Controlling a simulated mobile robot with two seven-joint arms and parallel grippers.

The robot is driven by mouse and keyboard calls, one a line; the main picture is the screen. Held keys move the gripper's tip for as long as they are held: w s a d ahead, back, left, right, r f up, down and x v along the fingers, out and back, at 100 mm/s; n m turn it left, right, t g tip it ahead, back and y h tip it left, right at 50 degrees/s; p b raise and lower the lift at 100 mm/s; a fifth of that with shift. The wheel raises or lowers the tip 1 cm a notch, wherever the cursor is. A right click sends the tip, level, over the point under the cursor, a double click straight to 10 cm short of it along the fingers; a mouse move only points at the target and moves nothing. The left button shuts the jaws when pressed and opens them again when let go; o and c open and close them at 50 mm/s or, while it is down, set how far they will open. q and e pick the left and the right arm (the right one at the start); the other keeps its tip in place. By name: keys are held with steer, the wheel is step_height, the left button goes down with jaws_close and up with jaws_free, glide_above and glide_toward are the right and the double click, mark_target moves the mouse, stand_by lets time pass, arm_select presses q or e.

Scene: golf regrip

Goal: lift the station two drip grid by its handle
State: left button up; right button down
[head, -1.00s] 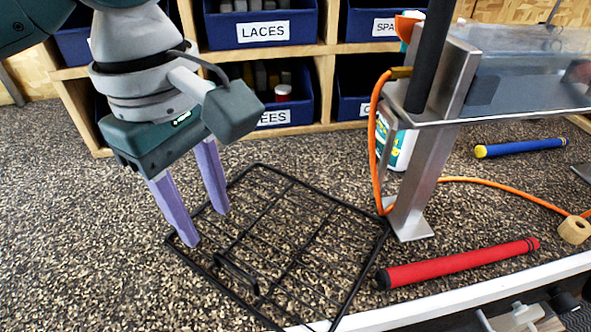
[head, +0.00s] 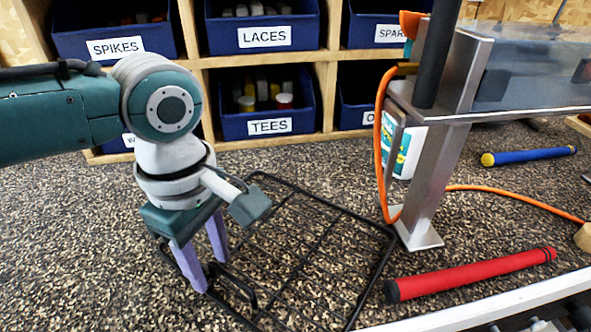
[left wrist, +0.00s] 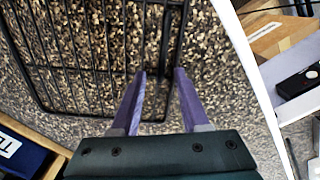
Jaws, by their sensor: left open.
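The drip grid (head: 322,202) is a black wire rack lying on the speckled counter, with a raised black handle (head: 238,284) near its front left side. My left gripper (head: 210,276) has two purple fingers, apart and pointing down over the grid's left part. In the head view the fingertips are close beside the handle; whether they straddle it I cannot tell. In the left wrist view the open fingers (left wrist: 160,74) stand over the grid's edge (left wrist: 80,114), with dark bars near and between them. My right gripper is not in view.
A steel stand (head: 436,150) with an orange cable (head: 378,150) is right of the grid. A red grip (head: 470,273) lies at the front right, a blue grip (head: 528,156) farther back. Blue labelled bins (head: 262,105) line the back shelf. The white counter edge (head: 470,312) is in front.

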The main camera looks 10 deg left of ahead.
arm_select(q)
steer(key=shift+c, duration=0.2)
jaws_close()
stand_by(1.1)
